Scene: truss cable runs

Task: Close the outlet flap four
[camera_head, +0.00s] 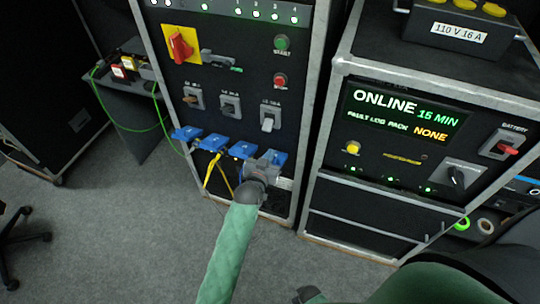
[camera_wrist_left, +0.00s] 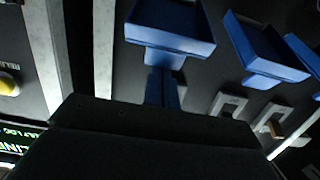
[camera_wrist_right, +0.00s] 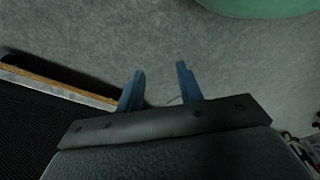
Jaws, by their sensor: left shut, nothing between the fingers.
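A row of blue outlet flaps runs across the dark cabinet panel in the head view, all standing out from it. The rightmost flap (camera_head: 273,156) is the fourth from the left. My left gripper (camera_head: 260,168) is at this flap and partly hides it. In the left wrist view, the nearest flap (camera_wrist_left: 170,28) is raised like a shallow tray. The blue fingers of my left gripper (camera_wrist_left: 163,88) are shut, empty, and overlap its stem; I cannot tell whether they touch. In the right wrist view, my right gripper (camera_wrist_right: 161,88) is open and empty above grey floor.
The other flaps (camera_head: 213,142) sit close on the left, with a yellow cable (camera_head: 212,172) hanging below. Switches (camera_head: 230,105) and a red rotary handle (camera_head: 180,46) are above. A second cabinet (camera_head: 375,200) stands to the right. Grey floor (camera_head: 120,240) is open in front.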

